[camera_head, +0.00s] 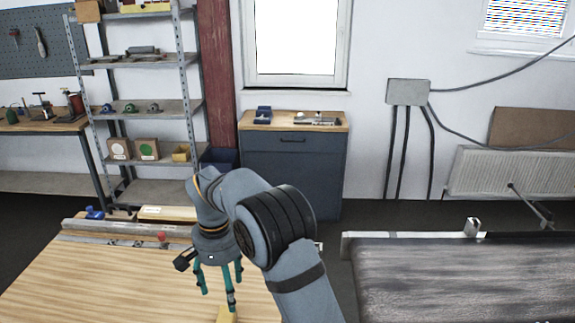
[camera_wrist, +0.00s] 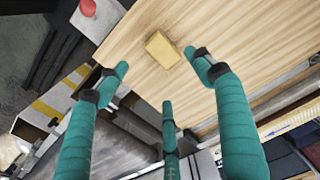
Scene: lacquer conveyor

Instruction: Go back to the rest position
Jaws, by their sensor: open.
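My gripper (camera_head: 222,280) is above the wooden table (camera_head: 120,282), with its teal fingers spread and pointing down. In the wrist view my gripper (camera_wrist: 158,82) is open, with nothing between the fingers. A yellow block (camera_wrist: 162,49) lies on the table beyond the fingertips.
A dark conveyor (camera_head: 460,280) stands right of the table, with a gap between them. A grey roller (camera_head: 110,231) and a red knob (camera_head: 162,236) are at the table's back edge. Behind are a metal shelf (camera_head: 150,110) and a dark cabinet (camera_head: 292,165).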

